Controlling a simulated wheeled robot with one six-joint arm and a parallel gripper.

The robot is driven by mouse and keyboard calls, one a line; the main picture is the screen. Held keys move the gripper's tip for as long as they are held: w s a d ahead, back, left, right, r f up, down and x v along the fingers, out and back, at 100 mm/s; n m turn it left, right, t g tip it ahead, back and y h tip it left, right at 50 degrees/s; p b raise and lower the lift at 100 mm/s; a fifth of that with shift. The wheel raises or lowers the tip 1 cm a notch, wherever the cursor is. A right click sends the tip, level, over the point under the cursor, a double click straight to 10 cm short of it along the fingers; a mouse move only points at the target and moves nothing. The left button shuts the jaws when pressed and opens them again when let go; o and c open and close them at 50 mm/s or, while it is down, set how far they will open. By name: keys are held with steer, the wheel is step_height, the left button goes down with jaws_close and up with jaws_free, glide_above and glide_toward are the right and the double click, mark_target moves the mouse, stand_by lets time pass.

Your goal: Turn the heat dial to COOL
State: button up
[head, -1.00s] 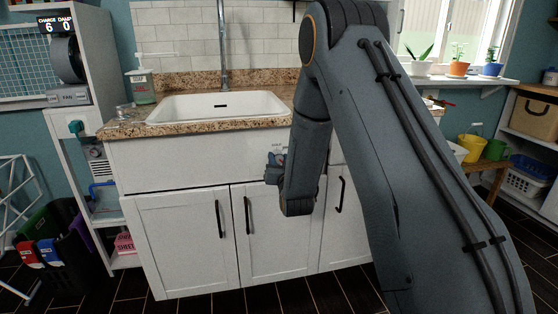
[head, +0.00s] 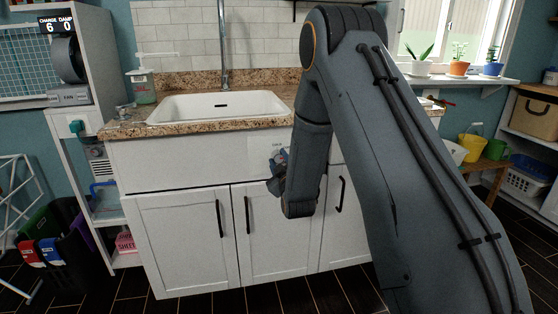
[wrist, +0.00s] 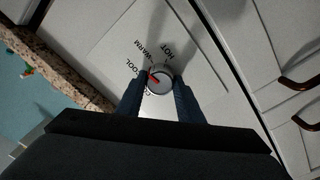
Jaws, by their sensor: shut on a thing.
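The heat dial (wrist: 160,82) is a small round pale knob with a red pointer, on a white panel (wrist: 112,48) in the wrist view. HOT, WARM and COOL are printed around it, with another label partly hidden by a finger. The red pointer aims up and left, toward the COOL and WARM side; its exact mark is hard to tell. My gripper (wrist: 159,84) has one finger on each side of the dial and is shut on it. In the head view my gripper (head: 277,170) is at the sink cabinet's front, and the dial is mostly hidden.
The granite counter (head: 125,131) with a white sink (head: 190,108) lies above the panel. Cabinet doors with dark handles (head: 219,218) are below. A soap bottle (head: 143,87) stands at the left. Yellow and green buckets are at the right.

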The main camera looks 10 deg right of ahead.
steer(key=n, duration=0.6)
steer(key=shift+f, duration=0.15)
steer(key=shift+n, duration=0.3)
steer(key=o, duration=1.1)
steer(key=shift+c, duration=0.2)
steer(key=s, duration=0.8)
steer(key=shift+p, duration=0.3)
steer(key=shift+f, duration=0.1)
